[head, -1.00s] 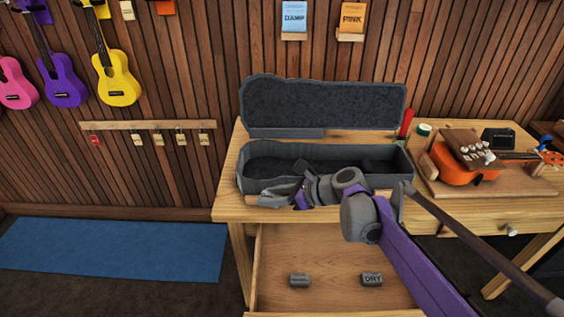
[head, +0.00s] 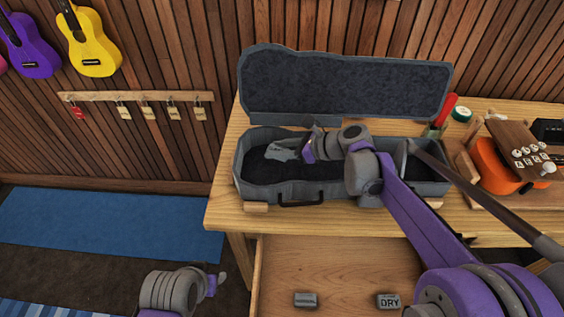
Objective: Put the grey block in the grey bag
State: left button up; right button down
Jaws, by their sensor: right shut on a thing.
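My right gripper (head: 301,151) reaches over the open instrument case. It is shut on a flat, limp grey thing that looks like the grey bag (head: 281,152), which hangs over or lies in the left part of the case; I cannot tell whether it touches the lining. Two small grey blocks lie apart in the open drawer: a plain-looking one (head: 305,299) on the left and one marked DRY (head: 389,301) on the right. My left gripper (head: 219,281) is low at the left of the drawer, seen too edge-on to judge its jaws.
The open case (head: 340,190) stands on the wooden bench (head: 222,212), lid (head: 345,88) up. Below is the pulled-out drawer (head: 340,260). An orange ukulele (head: 492,165), a green-and-white roll (head: 461,114) and a red item (head: 447,105) are at right. Blue mat (head: 110,222) on the floor.

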aim_at(279, 170)
notch_tip(279, 170, down, 2)
jog(key=shift+s+f, duration=0.1)
jog(key=shift+f+b, duration=0.45)
jog(key=shift+f, duration=1.5)
jog(key=shift+f, duration=0.15)
jog(key=shift+c, duration=2.2)
grip_release()
jog(key=shift+r, duration=0.3)
jog(key=p+v, duration=0.1)
jog(key=v, duration=1)
jog(key=shift+s+d+r, duration=0.1)
jog(key=shift+s+d, duration=0.05)
jog(key=shift+d, duration=0.2)
